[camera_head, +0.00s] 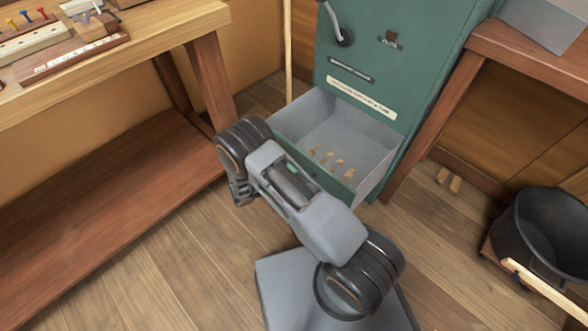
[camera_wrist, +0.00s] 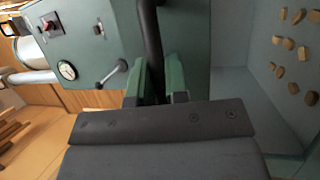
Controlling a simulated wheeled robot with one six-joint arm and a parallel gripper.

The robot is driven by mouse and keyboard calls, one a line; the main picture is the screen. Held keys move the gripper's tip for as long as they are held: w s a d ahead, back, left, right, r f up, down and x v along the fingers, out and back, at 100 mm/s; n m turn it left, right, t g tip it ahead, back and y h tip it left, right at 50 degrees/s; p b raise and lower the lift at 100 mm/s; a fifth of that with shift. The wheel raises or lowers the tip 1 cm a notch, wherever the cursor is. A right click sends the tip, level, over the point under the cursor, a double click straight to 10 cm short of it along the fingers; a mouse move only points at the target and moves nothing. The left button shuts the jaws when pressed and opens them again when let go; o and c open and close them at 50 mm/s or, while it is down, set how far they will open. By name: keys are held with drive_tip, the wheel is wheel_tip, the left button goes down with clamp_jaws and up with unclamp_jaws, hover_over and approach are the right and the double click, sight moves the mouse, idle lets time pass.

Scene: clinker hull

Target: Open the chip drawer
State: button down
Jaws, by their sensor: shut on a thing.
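The chip drawer (camera_head: 338,122) stands pulled out from the lower part of the green cabinet (camera_head: 395,65). Its grey inside is open to view, with several small brown wood chips (camera_head: 338,165) on the floor of it. The chips also show at the right of the wrist view (camera_wrist: 290,45). My gripper (camera_wrist: 156,78) is shut on the dark bar handle (camera_wrist: 150,35) at the drawer's front. In the head view my arm hides much of the drawer front, the handle and the fingertips.
A wooden bench (camera_head: 110,50) with a lower shelf stands at the left. Another wooden table (camera_head: 535,55) stands at the right. Bare floor lies in front of the drawer.

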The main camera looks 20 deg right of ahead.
drive_tip(key=c, duration=1.1)
unclamp_jaws()
drive_tip(key=shift+c, duration=0.2)
drive_tip(key=p+v, duration=0.1)
drive_tip(key=v, duration=1.2)
drive_tip(key=shift+a, duration=0.4)
drive_tip(key=shift+f, duration=0.15)
